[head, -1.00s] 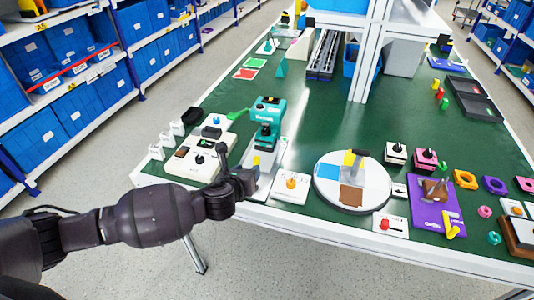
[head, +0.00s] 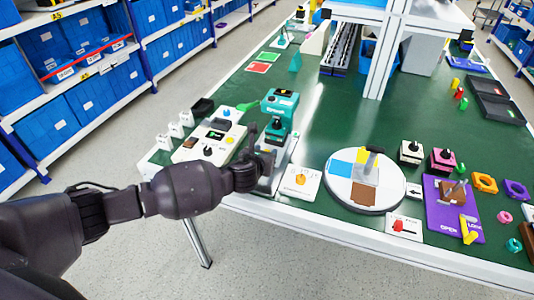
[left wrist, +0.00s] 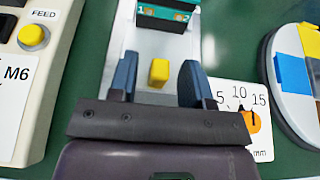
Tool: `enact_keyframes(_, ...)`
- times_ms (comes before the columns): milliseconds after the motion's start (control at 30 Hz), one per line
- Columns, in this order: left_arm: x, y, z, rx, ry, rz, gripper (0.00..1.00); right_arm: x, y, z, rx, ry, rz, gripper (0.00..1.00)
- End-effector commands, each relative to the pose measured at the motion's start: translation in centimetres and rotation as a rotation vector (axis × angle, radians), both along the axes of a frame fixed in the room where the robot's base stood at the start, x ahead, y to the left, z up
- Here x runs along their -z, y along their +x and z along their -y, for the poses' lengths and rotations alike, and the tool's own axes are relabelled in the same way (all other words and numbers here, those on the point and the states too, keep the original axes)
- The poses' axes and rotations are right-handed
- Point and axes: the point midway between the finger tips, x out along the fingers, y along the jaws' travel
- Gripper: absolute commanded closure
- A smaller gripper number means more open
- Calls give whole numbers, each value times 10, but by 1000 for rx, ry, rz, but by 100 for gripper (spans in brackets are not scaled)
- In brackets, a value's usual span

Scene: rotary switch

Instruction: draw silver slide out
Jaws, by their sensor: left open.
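The silver slide (left wrist: 207,45) is a light grey strip under the teal device (head: 280,105) near the table's front left. In the left wrist view it runs up to the teal body (left wrist: 168,14), marked 1 and 2. A small yellow block (left wrist: 159,73) stands on the slide. My left gripper (left wrist: 158,80) is open, with one finger on each side of the yellow block and visible gaps on both sides. In the head view my left gripper (head: 266,162) is over the slide's front end and hides the block. My right gripper is not in view.
A white control box (head: 212,140) with knobs stands left of the slide. A white card with an orange dial (head: 300,180) lies close on the right, then a round turntable (head: 345,195). The green table (head: 340,120) is clear behind them.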

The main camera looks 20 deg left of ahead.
Motion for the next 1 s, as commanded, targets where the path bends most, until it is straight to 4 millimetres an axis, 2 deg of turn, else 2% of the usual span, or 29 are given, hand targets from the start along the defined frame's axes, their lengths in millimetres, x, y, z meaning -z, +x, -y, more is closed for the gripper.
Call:
enact_keyframes(200,5,12,1,0,-1,0,55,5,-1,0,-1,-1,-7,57)
enact_keyframes(467,4,13,1,0,-1,1,55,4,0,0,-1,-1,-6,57)
enact_keyframes(567,4,13,1,0,-1,1,68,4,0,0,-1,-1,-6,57)
enact_keyframes(767,5,12,1,0,-1,0,98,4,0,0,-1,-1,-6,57)
enact_keyframes(1000,4,12,1,0,-1,0,100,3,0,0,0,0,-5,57)
